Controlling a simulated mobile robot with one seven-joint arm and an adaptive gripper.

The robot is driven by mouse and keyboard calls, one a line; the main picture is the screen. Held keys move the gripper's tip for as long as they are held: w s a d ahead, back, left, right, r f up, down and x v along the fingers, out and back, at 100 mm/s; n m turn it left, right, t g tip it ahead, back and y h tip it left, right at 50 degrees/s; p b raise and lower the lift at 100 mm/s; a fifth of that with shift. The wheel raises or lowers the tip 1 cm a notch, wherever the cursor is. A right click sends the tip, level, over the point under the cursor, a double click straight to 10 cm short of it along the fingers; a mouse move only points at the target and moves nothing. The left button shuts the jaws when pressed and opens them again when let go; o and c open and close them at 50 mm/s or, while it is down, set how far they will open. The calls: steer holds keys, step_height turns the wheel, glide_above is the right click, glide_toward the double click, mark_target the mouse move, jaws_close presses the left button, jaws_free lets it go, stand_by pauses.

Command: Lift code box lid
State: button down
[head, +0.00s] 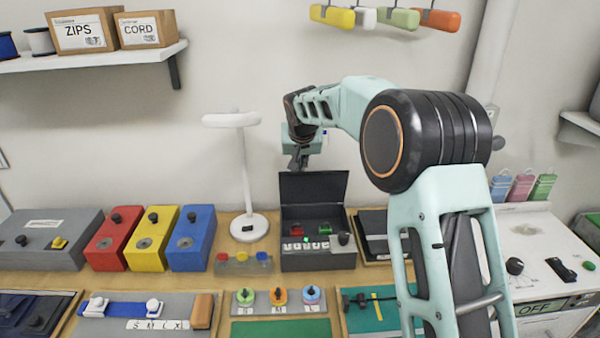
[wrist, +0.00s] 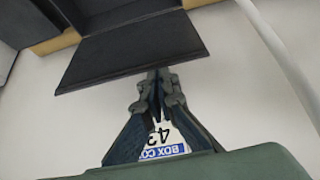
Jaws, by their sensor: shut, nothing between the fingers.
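The code box (head: 318,262) is dark grey and stands on the wooden bench. Its lid (head: 313,188) stands raised at the back, roughly upright. The front panel has a red button, a green button, a small lit green light, a row of characters and a grey knob (head: 343,239). My gripper (head: 298,166) is shut and empty, just above the lid's top edge at its left. In the wrist view the closed fingertips (wrist: 158,76) are at the edge of the lid (wrist: 135,47); I cannot tell whether they touch it. A partly hidden label (wrist: 163,143) shows between the fingers.
A white lamp (head: 245,180) stands left of the box, close to my gripper. Red, yellow and blue boxes (head: 190,240) stand farther left. A shelf (head: 90,57) holds cartons at upper left. The wall is close behind the lid.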

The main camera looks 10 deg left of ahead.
steer(key=shift+s+d+f+t+y+b, duration=0.15)
steer(key=shift+s+f+t+b, duration=0.4)
steer(key=shift+b, duration=1.9)
steer(key=shift+s+d+f+t+y+b, duration=0.15)
steer(key=shift+s+t+b, duration=0.45)
steer(key=shift+b, duration=1.9)
steer(key=shift+s+d+f+t+b, duration=0.1)
steer(key=shift+s+f+t+b, duration=0.2)
steer(key=shift+s+b, duration=1.4)
steer(key=b, duration=0.4)
steer(key=shift+s+d+f+b, duration=0.2)
steer(key=shift+d+f+b, duration=0.05)
steer(key=shift+f+b, duration=0.05)
